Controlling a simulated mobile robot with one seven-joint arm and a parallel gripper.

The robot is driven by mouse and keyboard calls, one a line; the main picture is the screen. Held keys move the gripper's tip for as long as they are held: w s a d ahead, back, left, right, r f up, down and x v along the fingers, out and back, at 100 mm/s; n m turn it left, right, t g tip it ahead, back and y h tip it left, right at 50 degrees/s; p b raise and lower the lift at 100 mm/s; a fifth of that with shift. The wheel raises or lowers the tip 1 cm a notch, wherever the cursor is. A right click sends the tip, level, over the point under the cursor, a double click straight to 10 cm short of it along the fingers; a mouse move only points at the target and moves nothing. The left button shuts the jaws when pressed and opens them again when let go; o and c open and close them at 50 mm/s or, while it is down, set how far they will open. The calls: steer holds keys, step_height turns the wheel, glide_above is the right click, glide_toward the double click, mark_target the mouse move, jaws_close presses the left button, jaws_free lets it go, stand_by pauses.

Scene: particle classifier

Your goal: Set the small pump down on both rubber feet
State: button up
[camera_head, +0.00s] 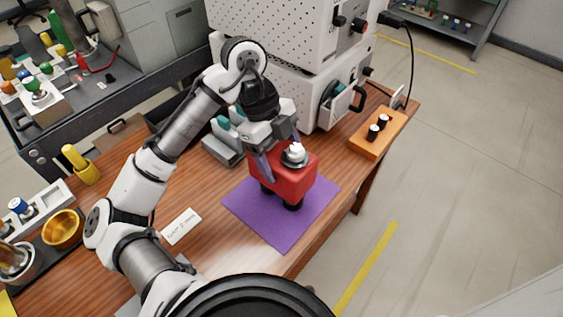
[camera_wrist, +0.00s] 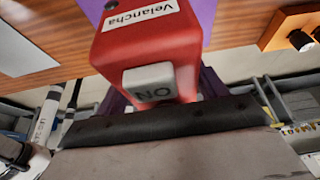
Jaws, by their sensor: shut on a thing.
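The small pump is a red block (camera_head: 290,180) with a light knob on top and dark round feet below, over the purple mat (camera_head: 252,222). My gripper (camera_head: 281,156) is shut on the pump from above, with its purple fingers at the sides. The visible feet (camera_head: 294,205) are at or just above the mat; I cannot tell if both touch. In the wrist view the red pump (camera_wrist: 187,50) shows a "Velancha" label and a grey "ON" switch, between the fingers. The purple mat (camera_wrist: 203,12) shows behind it.
An orange block (camera_head: 366,146) with two black, white-topped cylinders stands at the table's right edge. A white perforated machine (camera_head: 300,95) stands behind. A white label card (camera_head: 181,225) lies left of the mat, and a gold bowl (camera_head: 62,230) at far left.

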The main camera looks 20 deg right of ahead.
steer(key=shift+f, duration=1.15)
steer(key=shift+f, duration=0.1)
steer(key=shift+f, duration=0.1)
steer(key=o, duration=1.5)
steer(key=shift+c, duration=0.2)
steer(key=shift+r, duration=0.3)
steer(key=v, duration=1.1)
steer(key=shift+w+a+r, duration=0.1)
steer(key=shift+w+r, duration=0.1)
steer(key=shift+r, duration=0.15)
steer(key=shift+s+f, duration=0.1)
